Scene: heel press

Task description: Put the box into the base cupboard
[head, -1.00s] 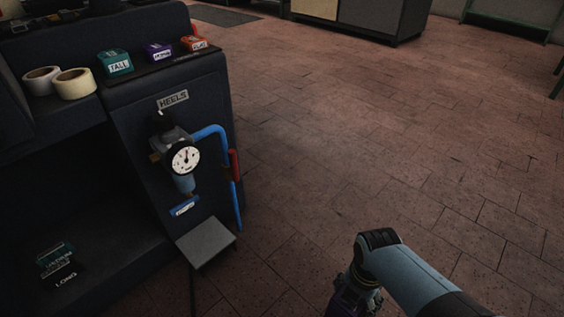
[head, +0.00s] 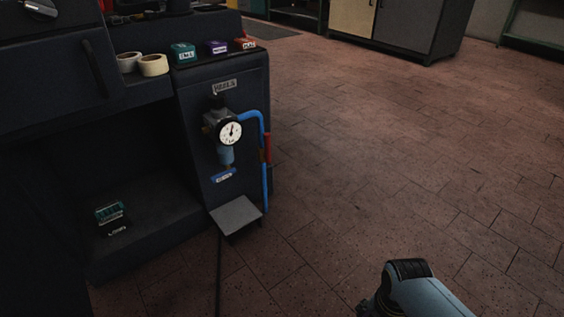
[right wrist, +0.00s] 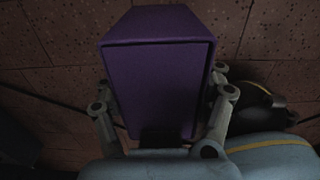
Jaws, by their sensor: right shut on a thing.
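A purple box (right wrist: 155,75) is between the fingers of my right gripper (right wrist: 163,105) in the right wrist view, with a finger against each side. The gripper is shut on it, above the tiled floor. In the head view only my right arm shows at the bottom right; the gripper and box are below the frame. An open, dark bay (head: 160,205) low in the machine at the left looks like the base cupboard. My left gripper is not in view.
The dark machine has a pressure gauge (head: 230,133), a blue pipe (head: 264,180) and a jutting grey plate (head: 236,214) right of the bay. Tape rolls (head: 153,65) and several small boxes stand on top. The tiled floor (head: 370,170) at the right is clear.

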